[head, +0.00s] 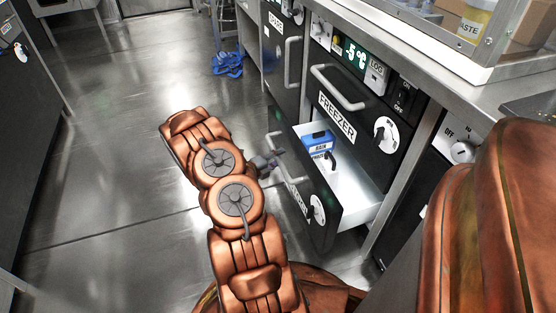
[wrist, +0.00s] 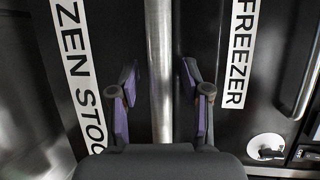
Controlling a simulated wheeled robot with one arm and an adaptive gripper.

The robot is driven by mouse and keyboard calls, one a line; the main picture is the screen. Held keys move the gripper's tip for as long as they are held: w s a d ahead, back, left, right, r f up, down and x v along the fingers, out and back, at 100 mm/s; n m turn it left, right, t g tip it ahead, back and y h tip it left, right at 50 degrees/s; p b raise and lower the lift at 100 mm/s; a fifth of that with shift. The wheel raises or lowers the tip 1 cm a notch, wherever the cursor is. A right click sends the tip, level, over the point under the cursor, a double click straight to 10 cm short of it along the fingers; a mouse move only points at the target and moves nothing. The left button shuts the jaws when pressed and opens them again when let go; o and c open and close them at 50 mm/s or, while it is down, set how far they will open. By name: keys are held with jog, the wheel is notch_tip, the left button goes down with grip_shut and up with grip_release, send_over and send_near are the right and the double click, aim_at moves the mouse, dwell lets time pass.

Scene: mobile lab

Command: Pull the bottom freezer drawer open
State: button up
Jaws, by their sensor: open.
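The bottom freezer drawer (head: 333,224) stands pulled out from the cabinet, with its white inside showing. A blue box (head: 317,142) with a white label lies in it at the back left. In the wrist view, a metal bar handle (wrist: 160,50) runs upright between the two purple-padded fingers of my gripper (wrist: 161,95). The fingers are open, with a gap on each side of the bar. I cannot tell how deep the bar sits between them.
The upper drawer labelled FREEZER (head: 350,115) is shut, with its own bar handle (head: 338,88). A dark cabinet (head: 283,45) with a handle is beyond it. Blue cloth (head: 228,65) lies at the back. The floor (head: 110,150) left of my arm is clear.

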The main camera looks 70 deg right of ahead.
jog(key=shift+d, duration=0.1)
jog(key=shift+c, duration=0.3)
grip_shut()
dwell(0.4)
